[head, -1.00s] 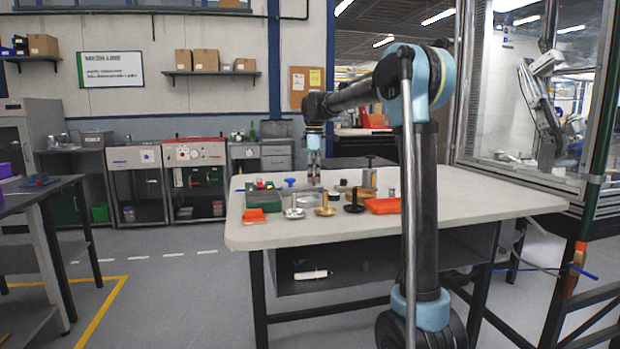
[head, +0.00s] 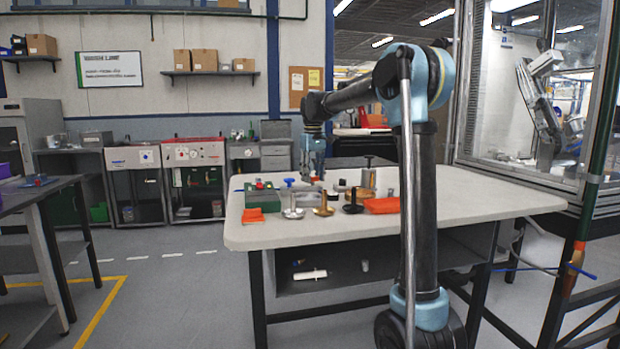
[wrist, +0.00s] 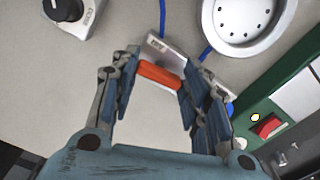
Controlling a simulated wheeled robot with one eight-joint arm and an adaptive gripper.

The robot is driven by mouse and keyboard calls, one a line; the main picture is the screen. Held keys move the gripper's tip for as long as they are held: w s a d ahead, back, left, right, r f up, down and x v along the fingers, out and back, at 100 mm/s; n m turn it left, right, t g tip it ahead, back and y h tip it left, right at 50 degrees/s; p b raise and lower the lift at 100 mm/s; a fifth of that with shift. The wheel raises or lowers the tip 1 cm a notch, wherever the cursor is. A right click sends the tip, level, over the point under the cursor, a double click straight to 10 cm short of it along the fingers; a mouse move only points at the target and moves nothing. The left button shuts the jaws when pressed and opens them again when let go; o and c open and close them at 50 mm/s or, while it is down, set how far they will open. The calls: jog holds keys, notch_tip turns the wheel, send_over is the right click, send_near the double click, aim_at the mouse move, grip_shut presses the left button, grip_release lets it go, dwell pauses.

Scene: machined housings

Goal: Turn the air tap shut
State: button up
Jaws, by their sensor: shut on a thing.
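The air tap shows in the wrist view as a pale metal block (wrist: 166,46) with a small dark-lettered label and an orange-red lever (wrist: 160,75). Blue hose runs close beside the block. My gripper (wrist: 162,66) has one finger at each end of the lever and is shut on it. The lever lies crosswise between the fingers, sloping slightly down to the right. In the head view my gripper (head: 313,172) points down at the back of the worktable (head: 450,205). The tap is too small and hidden to make out there.
In the wrist view, a green panel (wrist: 262,108) with a red switch stands close on the right. A round white dish (wrist: 245,18) and a black-and-white knob (wrist: 68,10) lie beyond. In the head view, several small fittings and an orange tray (head: 382,205) stand in front of my gripper.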

jog(key=shift+m, duration=2.2)
jog(key=shift+s, duration=0.1)
jog(key=o, duration=1.1)
jog(key=shift+a+f, duration=0.1)
jog(key=shift+r, duration=0.4)
notch_tip(320, 180, up, 11)
jog(key=shift+r, duration=0.2)
